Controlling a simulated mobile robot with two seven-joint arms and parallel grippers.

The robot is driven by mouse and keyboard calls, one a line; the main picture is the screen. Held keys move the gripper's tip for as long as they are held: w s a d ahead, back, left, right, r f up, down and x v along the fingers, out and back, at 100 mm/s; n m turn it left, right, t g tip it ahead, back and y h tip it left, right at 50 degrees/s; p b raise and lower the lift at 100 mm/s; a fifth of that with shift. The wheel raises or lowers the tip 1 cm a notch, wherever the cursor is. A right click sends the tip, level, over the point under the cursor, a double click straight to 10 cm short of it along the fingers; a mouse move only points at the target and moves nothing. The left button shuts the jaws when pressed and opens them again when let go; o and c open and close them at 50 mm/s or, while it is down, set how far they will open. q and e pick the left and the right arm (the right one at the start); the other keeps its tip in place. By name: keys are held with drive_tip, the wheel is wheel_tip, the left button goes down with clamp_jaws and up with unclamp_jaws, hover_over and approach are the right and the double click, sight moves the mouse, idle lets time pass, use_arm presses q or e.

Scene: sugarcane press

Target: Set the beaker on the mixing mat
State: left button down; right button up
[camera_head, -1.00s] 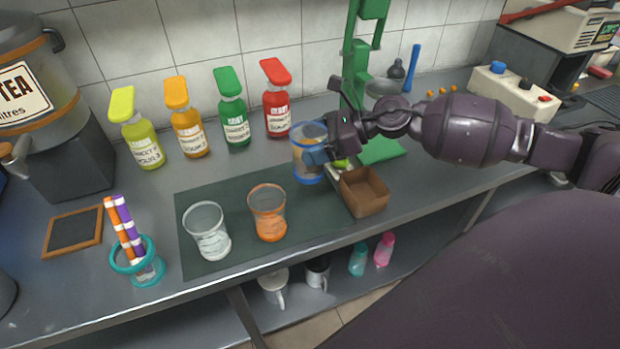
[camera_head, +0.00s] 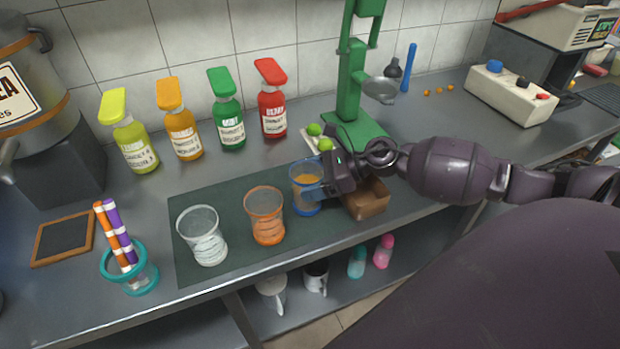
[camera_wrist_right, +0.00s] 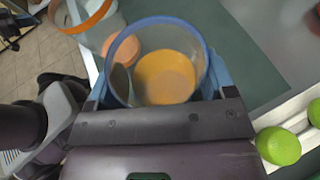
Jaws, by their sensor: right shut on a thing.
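A clear beaker with a blue rim (camera_head: 304,196) holds some orange liquid. My right gripper (camera_head: 318,187) is shut on it from the right, and the beaker is upright at the right part of the dark green mat (camera_head: 230,259). In the right wrist view the beaker (camera_wrist_right: 160,65) sits between the blue fingertips (camera_wrist_right: 158,84). I cannot tell for sure whether its base touches the mat. An orange-rimmed beaker (camera_head: 266,218) and a white-rimmed beaker (camera_head: 203,238) stand on the mat to its left. My left gripper is not in view.
A brown wooden box (camera_head: 368,200) stands just right of the beaker, partly hidden by my gripper. Green limes (camera_head: 314,129) lie behind. Several syrup bottles (camera_head: 184,131) line the wall. A green press (camera_head: 350,100) stands behind. A teal marker cup (camera_head: 133,271) is at the left.

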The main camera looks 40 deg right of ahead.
drive_tip(key=o, duration=0.7)
drive_tip(key=shift+f, duration=0.1)
drive_tip(key=o, duration=0.4)
drive_tip(key=shift+o, duration=0.2)
drive_tip(key=shift+r, duration=0.2)
drive_tip(key=shift+s+d+r, duration=0.1)
drive_tip(key=shift+d, duration=0.05)
drive_tip(key=v, duration=1.1)
drive_tip(key=shift+s+d+p, duration=0.2)
drive_tip(key=shift+s+p, duration=0.05)
drive_tip(key=shift+p, duration=0.1)
drive_tip(key=shift+r, duration=0.1)
